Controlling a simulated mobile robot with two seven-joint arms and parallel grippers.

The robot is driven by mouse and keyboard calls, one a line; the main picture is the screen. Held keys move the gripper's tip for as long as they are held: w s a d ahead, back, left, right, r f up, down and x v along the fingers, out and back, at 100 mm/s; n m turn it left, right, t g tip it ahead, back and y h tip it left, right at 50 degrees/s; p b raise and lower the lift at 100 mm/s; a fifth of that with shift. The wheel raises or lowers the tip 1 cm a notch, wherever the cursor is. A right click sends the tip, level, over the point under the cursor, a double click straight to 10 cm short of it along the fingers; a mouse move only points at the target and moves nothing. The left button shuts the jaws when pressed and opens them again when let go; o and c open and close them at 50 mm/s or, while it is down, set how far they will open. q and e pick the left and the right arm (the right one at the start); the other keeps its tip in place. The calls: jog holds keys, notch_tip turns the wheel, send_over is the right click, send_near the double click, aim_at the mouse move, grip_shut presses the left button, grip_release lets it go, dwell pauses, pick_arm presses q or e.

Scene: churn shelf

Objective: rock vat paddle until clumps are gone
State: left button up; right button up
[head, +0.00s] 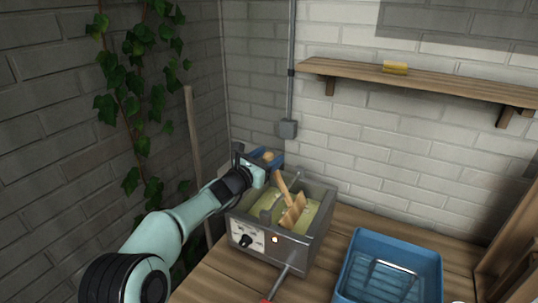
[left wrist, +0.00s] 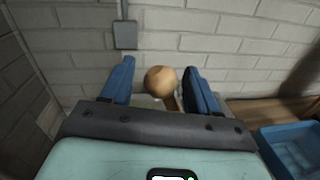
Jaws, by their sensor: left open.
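The grey metal vat (head: 313,245) stands on the wooden counter and holds pale yellow contents (head: 262,208). A wooden paddle (head: 293,212) sits in it, its handle leaning up and left toward my left gripper (head: 268,157). That gripper is open at the handle's top end, above the vat's back left. In the left wrist view, a round wooden knob (left wrist: 161,81) lies between the two blue fingers (left wrist: 158,68), with gaps visible on both sides. I cannot make out separate clumps in the contents. My right gripper is not in view.
A blue tub (head: 350,285) with a wire rack inside stands right of the vat. A metal rod (head: 281,281) sticks out in front of the vat. A wall shelf (head: 440,82) holds a small yellow block (head: 395,67). Brick walls close off the back and left.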

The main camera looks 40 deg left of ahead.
pick_arm(q)
jog(key=shift+w, duration=0.3)
grip_shut()
